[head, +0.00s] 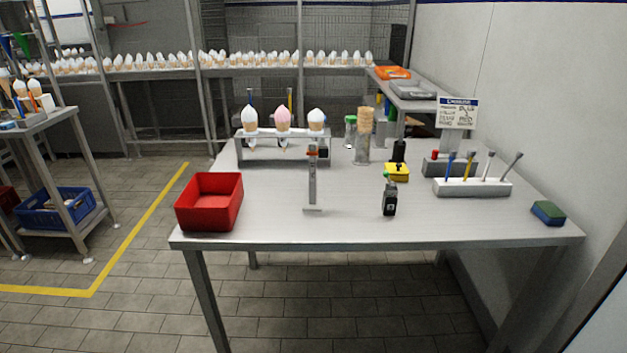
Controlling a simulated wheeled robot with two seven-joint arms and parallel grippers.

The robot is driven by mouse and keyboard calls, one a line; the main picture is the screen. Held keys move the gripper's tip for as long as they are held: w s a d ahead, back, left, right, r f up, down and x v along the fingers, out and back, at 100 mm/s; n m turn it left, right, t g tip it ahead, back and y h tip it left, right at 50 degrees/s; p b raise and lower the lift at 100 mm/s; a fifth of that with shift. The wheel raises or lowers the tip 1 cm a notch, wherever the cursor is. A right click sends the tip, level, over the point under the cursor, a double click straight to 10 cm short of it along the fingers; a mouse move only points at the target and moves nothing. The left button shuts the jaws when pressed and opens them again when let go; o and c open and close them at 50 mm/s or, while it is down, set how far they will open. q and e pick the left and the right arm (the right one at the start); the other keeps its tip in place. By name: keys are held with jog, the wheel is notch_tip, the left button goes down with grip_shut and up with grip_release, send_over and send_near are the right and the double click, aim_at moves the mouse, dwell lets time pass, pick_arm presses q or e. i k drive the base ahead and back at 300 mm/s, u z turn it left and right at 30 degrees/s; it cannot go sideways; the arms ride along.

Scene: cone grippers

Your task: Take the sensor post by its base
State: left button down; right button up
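A slim grey upright post (312,185), which looks like the sensor post, stands near the middle of the metal table (270,225). It has a small red part near its top and a thin flat base plate (313,209) resting on the tabletop. Its top overlaps the right part of the cone rack in the picture. Neither of my grippers is in view, and nothing touches the post.
A red bin (209,226) stands left of the post. A cone rack (241,158) is behind it. A small black bottle (389,203), a yellow-based device (396,172), a white tool holder (470,189) and a sponge (548,212) lie to the right. Tabletop around the base is clear.

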aim_at(312, 202)
jog(key=z, duration=1.5)
jog(key=i, duration=1.55)
jog(key=u, duration=0.65)
